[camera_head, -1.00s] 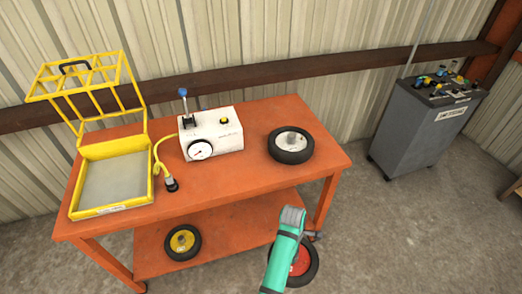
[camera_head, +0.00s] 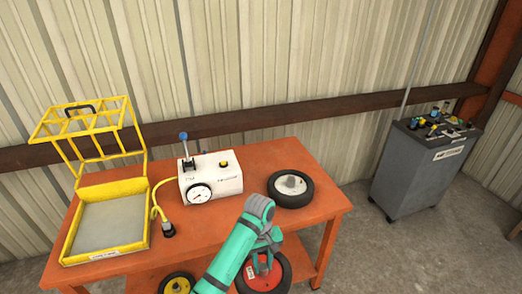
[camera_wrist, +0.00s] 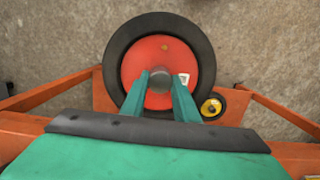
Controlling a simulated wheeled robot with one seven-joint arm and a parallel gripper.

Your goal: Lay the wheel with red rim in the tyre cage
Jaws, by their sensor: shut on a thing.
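The wheel with red rim (camera_head: 264,275) has a black tyre and is in my gripper (camera_head: 262,252), in front of the orange table's front edge. In the wrist view the wheel (camera_wrist: 160,48) fills the top middle, and the fingers of my gripper (camera_wrist: 161,84) close on its hub. The yellow tyre cage (camera_head: 72,249) stands on the left of the table top. Its barred lid (camera_head: 84,118) is raised, and its grey floor looks empty.
On the orange table (camera_head: 235,220) stand a white gauge box (camera_head: 212,172) with a yellow hose and a white-rimmed wheel (camera_head: 290,188). A yellow-rimmed wheel (camera_head: 177,284) lies on the lower shelf. A grey cabinet (camera_head: 420,170) stands at the right.

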